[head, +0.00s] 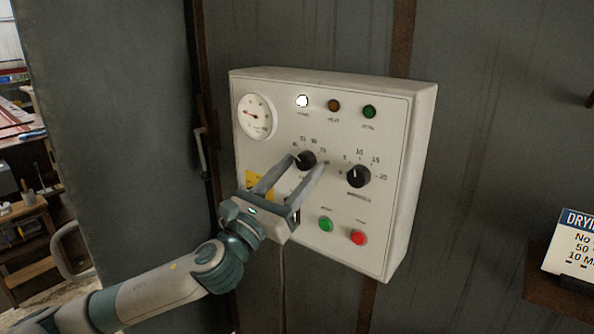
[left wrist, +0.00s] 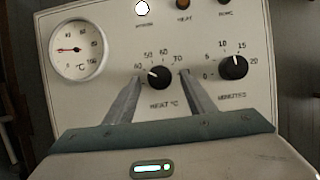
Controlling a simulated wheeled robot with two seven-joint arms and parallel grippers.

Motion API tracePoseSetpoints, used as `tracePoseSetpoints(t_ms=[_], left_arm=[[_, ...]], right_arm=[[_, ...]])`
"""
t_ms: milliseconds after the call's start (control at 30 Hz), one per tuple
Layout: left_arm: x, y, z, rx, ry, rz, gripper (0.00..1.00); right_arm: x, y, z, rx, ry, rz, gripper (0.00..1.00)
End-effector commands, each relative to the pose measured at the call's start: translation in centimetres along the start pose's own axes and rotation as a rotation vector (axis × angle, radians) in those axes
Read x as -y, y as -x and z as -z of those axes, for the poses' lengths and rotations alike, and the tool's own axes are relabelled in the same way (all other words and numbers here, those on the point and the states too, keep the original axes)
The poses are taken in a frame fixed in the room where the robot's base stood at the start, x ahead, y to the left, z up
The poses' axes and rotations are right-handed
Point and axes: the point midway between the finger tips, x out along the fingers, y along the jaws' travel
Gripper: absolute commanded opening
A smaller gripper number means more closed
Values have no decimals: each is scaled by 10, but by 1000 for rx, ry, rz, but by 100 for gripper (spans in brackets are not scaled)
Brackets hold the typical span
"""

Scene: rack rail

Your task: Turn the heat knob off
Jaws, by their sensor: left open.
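The heat knob (head: 306,160) is black and round, on the front of a white control box (head: 420,150). In the left wrist view the heat knob (left wrist: 159,77) has "HEAT °C" printed below it, and its white mark points left, near 40. My left gripper (head: 306,165) is open, with one finger on each side of the heat knob. In the left wrist view its fingertips (left wrist: 162,76) stand left and right of the knob, with gaps visible. I cannot tell how close they are to the panel. My right gripper is not in view.
A minutes knob (head: 358,176) sits right of the heat knob. Green (head: 326,224) and red (head: 358,237) buttons are below. A temperature gauge (head: 257,116) and several lamps are above. A sign (head: 572,245) stands on a shelf at right.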

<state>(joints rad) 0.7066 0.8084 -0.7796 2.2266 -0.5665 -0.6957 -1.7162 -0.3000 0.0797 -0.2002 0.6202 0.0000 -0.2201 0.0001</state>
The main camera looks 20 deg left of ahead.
Motion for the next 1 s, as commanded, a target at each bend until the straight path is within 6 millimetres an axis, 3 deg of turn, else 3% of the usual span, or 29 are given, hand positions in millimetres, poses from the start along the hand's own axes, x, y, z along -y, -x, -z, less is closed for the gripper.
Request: tracePoseSetpoints(t_ms=[33,200,667,1000], left_arm=[[0,0,0,0,0,0,45],[0,0,0,0,0,0,9],[1,0,0,-1,62,-26,9],[5,-1,-2,-1,268,-109,9]], right_arm=[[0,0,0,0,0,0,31],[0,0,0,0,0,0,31],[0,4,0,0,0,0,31],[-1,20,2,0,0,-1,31]])
